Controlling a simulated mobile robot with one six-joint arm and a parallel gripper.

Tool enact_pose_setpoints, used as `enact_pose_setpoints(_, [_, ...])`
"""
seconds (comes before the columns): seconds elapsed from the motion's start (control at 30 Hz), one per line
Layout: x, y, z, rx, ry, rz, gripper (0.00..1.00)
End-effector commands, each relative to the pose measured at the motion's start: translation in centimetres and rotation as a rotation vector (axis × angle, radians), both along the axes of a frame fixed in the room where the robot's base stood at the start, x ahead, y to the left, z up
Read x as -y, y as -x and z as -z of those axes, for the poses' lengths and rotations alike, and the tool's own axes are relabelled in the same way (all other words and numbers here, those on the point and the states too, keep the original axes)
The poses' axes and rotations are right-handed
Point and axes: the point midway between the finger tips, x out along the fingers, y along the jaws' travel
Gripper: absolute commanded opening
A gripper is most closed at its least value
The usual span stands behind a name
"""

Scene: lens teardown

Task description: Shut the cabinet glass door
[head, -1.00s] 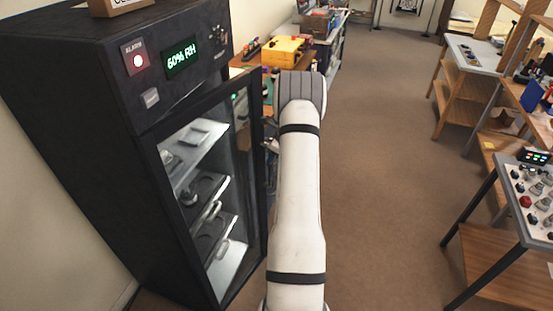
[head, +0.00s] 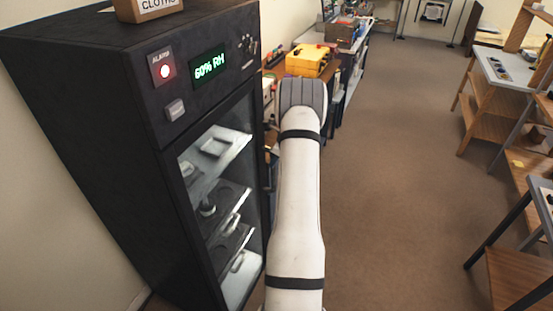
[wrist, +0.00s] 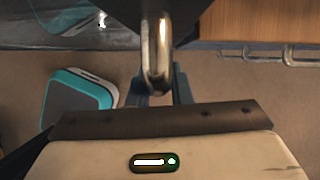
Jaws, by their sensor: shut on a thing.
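The dark cabinet (head: 85,110) stands at the left in the head view, with its glass door (head: 222,190) nearly in line with the cabinet front. I cannot tell whether the door meets the frame fully. Shelves with lens parts show through the glass. My gripper (wrist: 160,92) is shut on the door handle (wrist: 157,50), a shiny metal bar that runs between the fingers in the wrist view. In the head view my arm hides the gripper and the handle.
A red alarm light (head: 165,72) and a green 60% RH display (head: 209,66) glow on the cabinet. A yellow case (head: 309,60) sits on a bench beyond. A teal and grey object (wrist: 75,100) lies on the floor. The floor (head: 400,170) right of my arm is open.

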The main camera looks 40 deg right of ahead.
Motion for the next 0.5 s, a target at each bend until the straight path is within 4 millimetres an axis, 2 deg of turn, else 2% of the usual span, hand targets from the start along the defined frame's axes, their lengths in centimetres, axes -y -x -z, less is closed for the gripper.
enact_pose_setpoints(0.03, [-0.25,-0.77,-0.42,0.012,0.003,-0.001,0.00])
enact_pose_setpoints(0.07, [-0.24,-0.79,-0.44,0.012,0.003,-0.001,0.21])
enact_pose_setpoints(0.2, [-0.20,-0.76,-0.43,0.012,0.005,0.000,0.33])
enact_pose_setpoints(0.3, [-0.18,-0.72,-0.42,0.011,0.004,-0.001,0.41])
enact_pose_setpoints(0.5, [-0.14,-0.65,-0.42,0.010,0.004,0.000,0.41])
